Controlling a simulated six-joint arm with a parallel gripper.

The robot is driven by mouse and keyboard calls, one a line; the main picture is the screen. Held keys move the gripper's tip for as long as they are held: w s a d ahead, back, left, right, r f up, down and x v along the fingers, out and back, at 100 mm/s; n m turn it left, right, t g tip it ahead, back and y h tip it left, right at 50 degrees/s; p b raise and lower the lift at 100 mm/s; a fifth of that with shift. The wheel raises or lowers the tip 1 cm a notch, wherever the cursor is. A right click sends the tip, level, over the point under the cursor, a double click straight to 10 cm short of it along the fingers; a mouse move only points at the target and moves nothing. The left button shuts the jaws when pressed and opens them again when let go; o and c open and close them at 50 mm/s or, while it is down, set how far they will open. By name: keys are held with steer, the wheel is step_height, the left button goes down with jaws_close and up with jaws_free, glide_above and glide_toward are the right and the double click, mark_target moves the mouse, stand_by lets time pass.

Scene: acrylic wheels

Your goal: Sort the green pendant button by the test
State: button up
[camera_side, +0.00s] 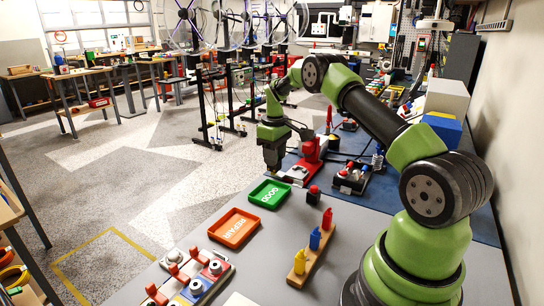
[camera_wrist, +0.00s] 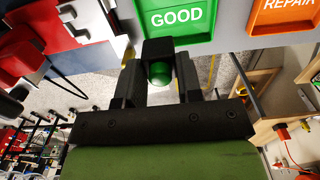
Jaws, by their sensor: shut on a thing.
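My gripper (camera_side: 272,165) hangs low beside the red machine, just behind the green tray in the side view. In the wrist view my gripper (camera_wrist: 160,85) is shut on the green pendant button (camera_wrist: 160,75), a green round cap on a black body held between the fingers. The button cannot be made out in the side view. The green tray (camera_side: 254,203) marked GOOD looks empty, and it shows just past the fingers in the wrist view (camera_wrist: 205,36). The orange tray (camera_side: 213,233) marked REPAIR stands nearer the camera and also looks empty.
A red machine (camera_side: 312,150) stands right of my gripper. A black block with a red button (camera_side: 313,195) stands right of the green tray.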

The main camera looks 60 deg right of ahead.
steer(key=shift+f, duration=0.1)
steer(key=shift+f, duration=3)
steer(key=shift+f, duration=0.4)
steer(key=o, duration=1.1)
steer(key=shift+c, duration=0.2)
